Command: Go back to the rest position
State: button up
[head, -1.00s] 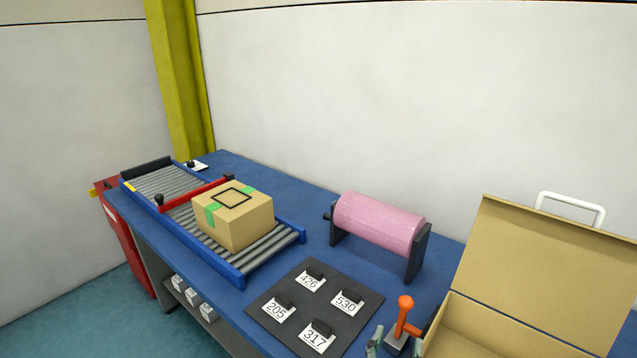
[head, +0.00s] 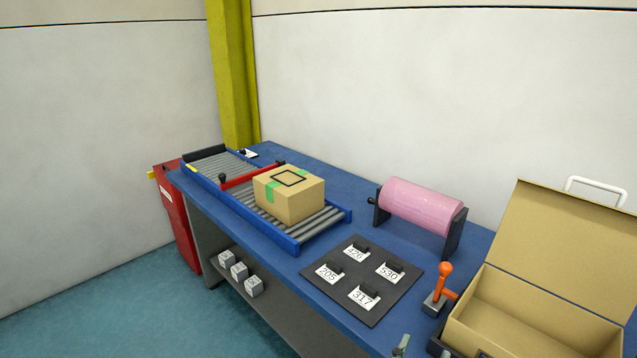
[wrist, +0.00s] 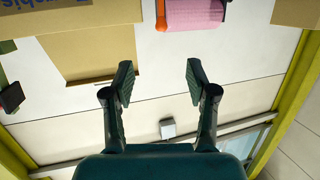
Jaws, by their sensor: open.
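My gripper (wrist: 160,82) is open and empty in the wrist view, its two dark fingers well apart with only the pale wall behind them. In the head view only a small grey-green tip, likely of my gripper, shows at the bottom edge. A cardboard parcel (head: 289,203) with green tape and a black square outline sits on the roller conveyor (head: 322,224). A red gate bar (head: 240,179) with a black knob lies across the conveyor behind the parcel. My gripper touches none of these.
The blue table (head: 330,290) also holds a dark board (head: 372,311) with numbered tags, a pink roll (head: 420,206), an orange-handled lever (head: 442,280) and an open tan case (head: 560,250). A red bin (head: 178,215) stands at the left. The floor (head: 100,310) at front left is clear.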

jog(key=s+f+n+y, duration=0.7)
jog(key=s+f+n, duration=0.1)
jog(key=s+f, duration=0.75)
jog(key=s+d+r+m+t, duration=0.1)
jog(key=s+r, duration=0.1)
jog(key=s, duration=1.5)
jog(key=shift+s+r+m+y, duration=0.15)
jog(key=shift+s+m+y, duration=0.2)
jog(key=shift+m+y, duration=0.05)
